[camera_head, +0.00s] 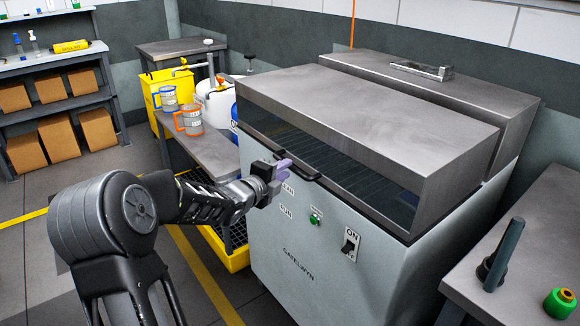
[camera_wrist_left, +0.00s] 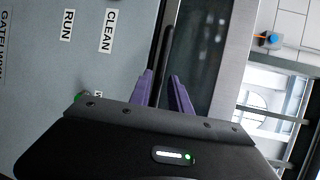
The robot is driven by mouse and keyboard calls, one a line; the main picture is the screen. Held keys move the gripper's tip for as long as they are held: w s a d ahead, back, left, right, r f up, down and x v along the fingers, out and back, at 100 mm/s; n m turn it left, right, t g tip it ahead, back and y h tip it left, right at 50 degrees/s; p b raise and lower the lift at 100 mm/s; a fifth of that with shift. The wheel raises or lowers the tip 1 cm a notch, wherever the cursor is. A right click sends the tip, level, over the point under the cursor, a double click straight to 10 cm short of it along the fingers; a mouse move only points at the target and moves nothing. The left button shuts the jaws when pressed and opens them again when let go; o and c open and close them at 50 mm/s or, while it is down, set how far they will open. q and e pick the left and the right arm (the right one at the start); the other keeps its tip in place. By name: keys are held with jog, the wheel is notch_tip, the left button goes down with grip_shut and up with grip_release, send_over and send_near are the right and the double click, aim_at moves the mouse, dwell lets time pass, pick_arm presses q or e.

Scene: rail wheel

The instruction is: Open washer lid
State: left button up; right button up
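The washer (camera_head: 330,250) is a large pale grey cabinet marked GATELWYN. Its lid (camera_head: 370,110) is a brushed metal hood with a dark sloped window, and it lies closed on the cabinet. A black bar handle (camera_head: 312,176) sits at the lid's front edge; it also shows in the left wrist view (camera_wrist_left: 165,55). My left gripper (camera_head: 284,166) is at the handle's left end, with purple fingers. In the left wrist view, the fingers (camera_wrist_left: 161,82) stand apart with the handle's end between them; whether they touch it is unclear. My right gripper is out of view.
A green button (camera_head: 315,219) and an ON switch (camera_head: 350,244) are on the washer front. A side table (camera_head: 540,240) with a dark upright tool (camera_head: 503,255) and green roll (camera_head: 560,302) stands right. A bench with jugs (camera_head: 190,120) stands behind left.

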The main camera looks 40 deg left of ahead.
pick_arm(q)
jog(key=shift+x, duration=1.95)
grip_shut()
